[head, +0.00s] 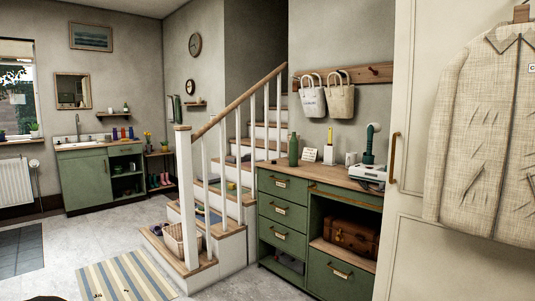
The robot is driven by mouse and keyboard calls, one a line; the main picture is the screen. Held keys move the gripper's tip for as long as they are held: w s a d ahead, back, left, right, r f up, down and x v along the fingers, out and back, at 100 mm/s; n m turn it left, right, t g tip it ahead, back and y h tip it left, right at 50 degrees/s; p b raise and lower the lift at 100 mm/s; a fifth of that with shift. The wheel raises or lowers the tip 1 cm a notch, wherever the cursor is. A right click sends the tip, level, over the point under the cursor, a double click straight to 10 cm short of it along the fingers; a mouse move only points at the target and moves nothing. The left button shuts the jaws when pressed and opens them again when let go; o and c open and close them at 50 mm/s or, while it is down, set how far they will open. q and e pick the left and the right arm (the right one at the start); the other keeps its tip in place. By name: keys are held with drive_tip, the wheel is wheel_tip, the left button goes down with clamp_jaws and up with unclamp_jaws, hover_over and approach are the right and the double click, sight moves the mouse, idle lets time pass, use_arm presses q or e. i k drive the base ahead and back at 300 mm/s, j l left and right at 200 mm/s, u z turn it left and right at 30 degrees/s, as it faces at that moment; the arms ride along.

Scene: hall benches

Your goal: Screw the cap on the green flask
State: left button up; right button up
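A tall green flask (293,152) stands upright at the back left of the wooden top of the green drawer cabinet (283,212). It is small in the head view, and I cannot tell whether its narrow top is capped. I cannot make out a separate cap anywhere. Several small coloured bottles (122,134), red and blue among them, stand on the far sink counter. Neither of my grippers is in view.
Beside the flask are a small white card (310,154), a white holder (329,154), a dark green lamp-like object (371,143) and a pale device (361,172). Stairs (215,225) rise left of the cabinet. A striped rug (128,277) lies on open floor. A door (408,150) stands at right.

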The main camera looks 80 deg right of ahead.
sight(293, 143)
drive_tip(key=z, duration=2.8)
drive_tip(key=i+u, duration=0.1)
drive_tip(key=i, duration=1.8)
drive_tip(key=i+j+z, duration=0.2)
drive_tip(key=i+j, duration=0.2)
drive_tip(key=i, duration=0.25)
drive_tip(key=i+j+z, duration=0.25)
drive_tip(key=i+j, duration=0.3)
drive_tip(key=i+j+z, duration=0.2)
drive_tip(key=i+j, duration=0.4)
drive_tip(key=i+j+z, duration=0.25)
drive_tip(key=i+j, duration=0.25)
drive_tip(key=j, duration=0.25)
